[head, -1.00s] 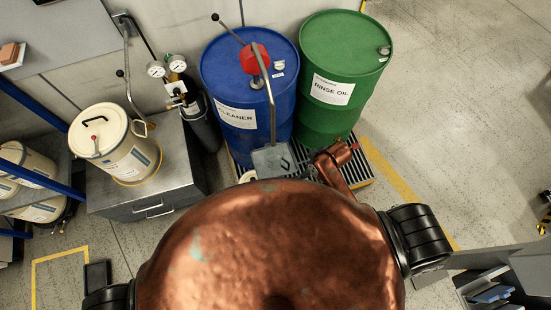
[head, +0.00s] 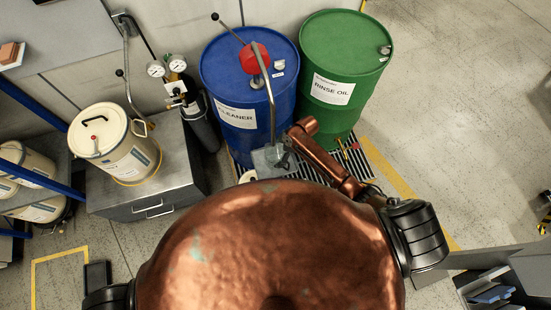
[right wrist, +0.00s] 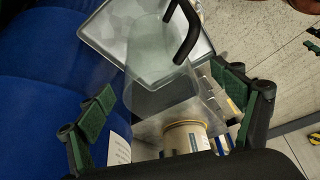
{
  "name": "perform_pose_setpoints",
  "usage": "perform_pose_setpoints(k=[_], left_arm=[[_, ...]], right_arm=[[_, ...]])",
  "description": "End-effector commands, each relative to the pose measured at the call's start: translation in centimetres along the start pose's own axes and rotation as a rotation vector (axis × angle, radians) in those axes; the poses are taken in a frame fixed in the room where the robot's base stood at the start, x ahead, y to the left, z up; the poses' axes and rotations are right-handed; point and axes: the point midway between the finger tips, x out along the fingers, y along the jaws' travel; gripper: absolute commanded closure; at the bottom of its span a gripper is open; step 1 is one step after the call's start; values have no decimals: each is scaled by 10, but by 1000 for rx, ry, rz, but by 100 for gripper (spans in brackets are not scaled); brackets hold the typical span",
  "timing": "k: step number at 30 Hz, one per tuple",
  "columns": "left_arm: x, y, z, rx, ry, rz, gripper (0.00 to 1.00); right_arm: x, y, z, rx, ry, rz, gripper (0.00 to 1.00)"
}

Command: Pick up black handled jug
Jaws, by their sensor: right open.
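The jug (right wrist: 152,88) is clear, with a black handle (right wrist: 185,32), in the right wrist view. It appears against a grey metal tray (right wrist: 125,30) beside the blue drum. My right gripper (right wrist: 170,84) is open, with its green-padded fingers on either side of the jug's body in that view. Whether they touch it I cannot tell. In the head view the grey tray (head: 266,158) is in front of the blue drum, and my copper right arm reaches over to it. The jug is hard to make out there. My left gripper is out of view.
A blue cleaner drum (head: 235,90) and a green rinse oil drum (head: 345,60) stand on a grating. A pump with a red part (head: 254,58) and a bent pipe rises from the blue drum. A cream pail (head: 125,150) sits on a grey cabinet (head: 185,165).

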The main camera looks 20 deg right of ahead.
Motion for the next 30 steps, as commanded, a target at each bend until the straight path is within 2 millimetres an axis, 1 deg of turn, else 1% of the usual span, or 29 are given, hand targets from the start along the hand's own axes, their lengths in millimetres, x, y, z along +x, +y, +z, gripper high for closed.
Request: perform_pose_setpoints(k=[1, 3, 6, 9, 15, 30], left_arm=[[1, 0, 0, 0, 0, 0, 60], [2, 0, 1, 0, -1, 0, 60], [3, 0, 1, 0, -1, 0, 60], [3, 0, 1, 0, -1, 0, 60], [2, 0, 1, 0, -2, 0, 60], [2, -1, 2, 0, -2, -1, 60]], right_arm=[[8, 2, -1, 2, 1, -1, 13], [18, 3, 0, 2, -1, -1, 13], [28, 3, 0, 3, 0, 0, 13], [32, 2, 0, 2, 0, 1, 13], [32, 3, 1, 1, 0, 2, 13], [32, 3, 1, 2, 0, 2, 48]])
